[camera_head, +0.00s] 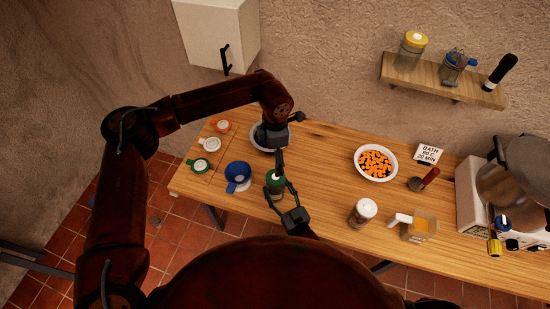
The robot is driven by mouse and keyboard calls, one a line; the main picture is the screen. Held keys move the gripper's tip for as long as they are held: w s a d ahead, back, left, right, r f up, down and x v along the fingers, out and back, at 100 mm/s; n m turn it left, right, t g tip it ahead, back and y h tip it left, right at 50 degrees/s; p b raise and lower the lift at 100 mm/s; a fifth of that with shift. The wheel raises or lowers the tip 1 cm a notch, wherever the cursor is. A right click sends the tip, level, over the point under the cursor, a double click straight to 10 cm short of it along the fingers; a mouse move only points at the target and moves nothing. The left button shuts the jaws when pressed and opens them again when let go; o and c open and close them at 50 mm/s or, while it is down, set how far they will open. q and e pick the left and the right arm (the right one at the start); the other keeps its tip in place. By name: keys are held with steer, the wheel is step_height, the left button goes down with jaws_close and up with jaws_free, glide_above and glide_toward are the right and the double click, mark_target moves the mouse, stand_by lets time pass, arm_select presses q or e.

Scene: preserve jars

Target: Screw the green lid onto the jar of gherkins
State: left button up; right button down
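The jar of gherkins (275,188) appears as a small dark green jar, upright near the table's front edge. Its top looks green, but I cannot tell whether that is a lid or the contents. My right gripper (280,194) reaches it from the lower right, with its fingers around the jar's sides; contact is not clear. My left gripper (279,163) points down from above, its fingertips close over the jar's top. Its finger gap and anything between them are too small to tell. A green-rimmed round piece (201,165) with a pale centre lies at the table's left end.
A white piece (211,144) and an orange piece (221,126) lie behind the green-rimmed one. A blue funnel-like item (238,172) is left of the jar. A bowl (257,142) sits partly behind my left gripper. A white-capped jar (363,212) stands to the right.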

steer(key=c, duration=0.7)
jaws_free()
steer(key=shift+o, duration=0.2)
steer(key=v, duration=1.2)
